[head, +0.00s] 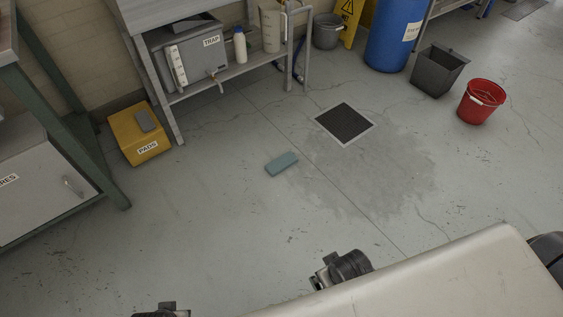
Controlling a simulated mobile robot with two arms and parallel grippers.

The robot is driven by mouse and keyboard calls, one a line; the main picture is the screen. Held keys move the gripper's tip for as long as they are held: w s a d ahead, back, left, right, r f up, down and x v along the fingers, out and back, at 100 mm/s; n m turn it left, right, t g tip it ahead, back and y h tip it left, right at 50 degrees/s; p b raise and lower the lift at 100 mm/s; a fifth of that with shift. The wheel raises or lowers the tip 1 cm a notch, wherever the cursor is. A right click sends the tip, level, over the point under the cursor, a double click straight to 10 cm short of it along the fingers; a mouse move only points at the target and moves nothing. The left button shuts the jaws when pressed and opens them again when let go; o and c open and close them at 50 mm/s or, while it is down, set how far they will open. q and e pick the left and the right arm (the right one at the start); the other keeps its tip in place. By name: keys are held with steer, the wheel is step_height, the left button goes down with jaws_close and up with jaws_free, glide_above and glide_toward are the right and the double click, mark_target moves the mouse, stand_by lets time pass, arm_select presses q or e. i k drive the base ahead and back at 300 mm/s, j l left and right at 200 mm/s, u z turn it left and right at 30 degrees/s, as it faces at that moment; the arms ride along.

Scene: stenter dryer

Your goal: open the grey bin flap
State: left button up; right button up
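A grey box front (38,190) with a bar handle stands at the left edge under a green-framed bench. Its label is cut off and ends in "RES". Its front looks shut; I cannot tell for sure that this is the bin flap. A dark grey bin (437,72) at the upper right is open-topped, with no flap visible. My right gripper (318,279) is low in the middle, far from both, and its fingers are not clear. My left gripper (160,309) shows only as a dark part at the bottom edge, well right of the box front.
A yellow PADS box (138,136) stands right of the green bench leg (70,115). A grey TRAP box (190,62) sits on a shelf. A teal block (282,163) and a floor drain (344,123) lie mid-floor. A red bucket (478,105) stands right. Middle floor is mostly clear.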

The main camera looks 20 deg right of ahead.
mark_target(437, 45)
steer(key=z, duration=1.65)
